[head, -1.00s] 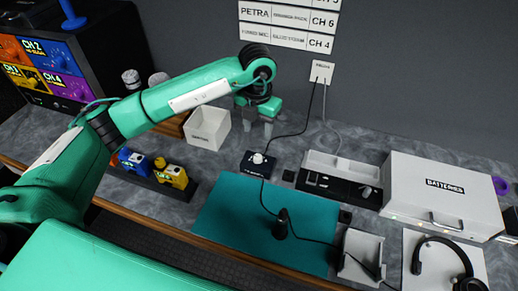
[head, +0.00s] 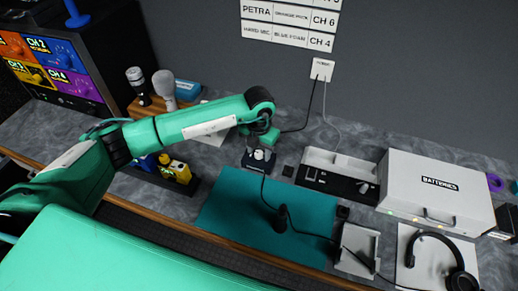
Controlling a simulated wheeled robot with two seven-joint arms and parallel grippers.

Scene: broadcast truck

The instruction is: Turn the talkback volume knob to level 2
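The talkback box (head: 250,164) is a small dark box with a white knob (head: 259,155) on top, behind the teal mat. A cable runs from it. My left gripper (head: 260,152) points down over the box, with its fingers on either side of the knob. The fingers look apart, with the knob showing between them; whether they touch it cannot be told. The knob's level marks are too small to read and partly hidden by the gripper. My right gripper is out of view.
A grey panel (head: 345,165), a white batteries case (head: 436,190) and a headset (head: 438,262) are to the right. A white bin behind is partly covered by my arm.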

